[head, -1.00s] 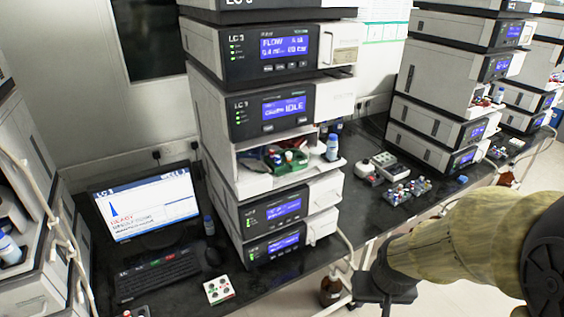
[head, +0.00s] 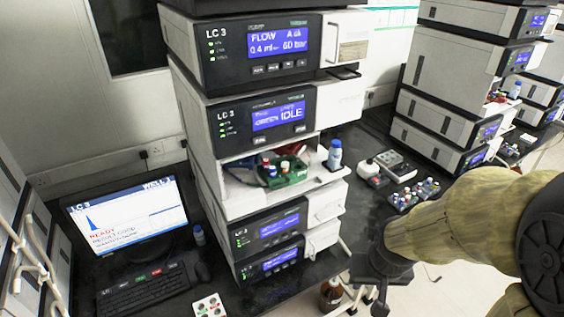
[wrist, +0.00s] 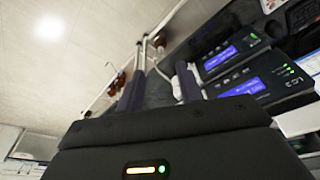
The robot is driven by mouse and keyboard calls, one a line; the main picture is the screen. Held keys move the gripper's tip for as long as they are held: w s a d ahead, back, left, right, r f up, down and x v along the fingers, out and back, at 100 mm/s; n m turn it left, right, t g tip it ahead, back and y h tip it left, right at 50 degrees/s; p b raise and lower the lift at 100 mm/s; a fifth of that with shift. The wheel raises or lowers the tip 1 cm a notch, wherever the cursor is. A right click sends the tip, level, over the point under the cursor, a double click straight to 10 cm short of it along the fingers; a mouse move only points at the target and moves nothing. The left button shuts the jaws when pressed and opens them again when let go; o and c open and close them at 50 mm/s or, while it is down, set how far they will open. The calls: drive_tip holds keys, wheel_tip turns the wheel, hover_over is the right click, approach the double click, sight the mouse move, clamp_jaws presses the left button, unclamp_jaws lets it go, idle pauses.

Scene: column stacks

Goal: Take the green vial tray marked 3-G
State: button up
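A green vial tray (head: 291,177) holds vials with red, white and blue caps. It sits in the open bay of the LC 3 stack (head: 266,113), between the IDLE module and the lower modules. Its marking is too small to read. A blue-capped bottle (head: 334,156) stands at the bay's right edge. My gripper (head: 368,302) hangs low, to the right of the stack's lower modules and apart from the tray. In the wrist view its two dark fingers (wrist: 158,82) are spread with nothing between them; the tray does not show there.
Right of the stack, grey vial racks (head: 414,194) and a small device (head: 397,166) stand on the black bench. A monitor (head: 127,215) and keyboard (head: 144,289) stand to the left. A brown bottle (head: 331,294) stands low beside the bench. More stacks rise at the right.

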drive_tip(key=shift+w+d, duration=0.2)
drive_tip(key=shift+w, duration=0.35)
drive_tip(key=shift+o, duration=1.1)
drive_tip(key=shift+s, duration=0.35)
drive_tip(key=shift+o, duration=0.3)
drive_tip(key=shift+r, duration=0.1)
drive_tip(key=w+a+r+n+t+y+p, duration=0.1)
drive_tip(key=w+a+r+n+t+y, duration=0.2)
drive_tip(key=w, duration=0.4)
drive_tip(key=w+a+r+n+t+y+p, duration=0.1)
drive_tip(key=w+a+r+n+t+y, duration=0.2)
drive_tip(key=w+a+r+t+y, duration=0.1)
drive_tip(key=w+a+r+t, duration=0.1)
drive_tip(key=w+r, duration=0.1)
drive_tip(key=w, duration=0.1)
drive_tip(key=shift+a+r+n+t+y, duration=0.2)
drive_tip(key=shift+a+n+t+y, duration=0.1)
drive_tip(key=shift+a+n, duration=0.1)
drive_tip(key=shift+w, duration=0.1)
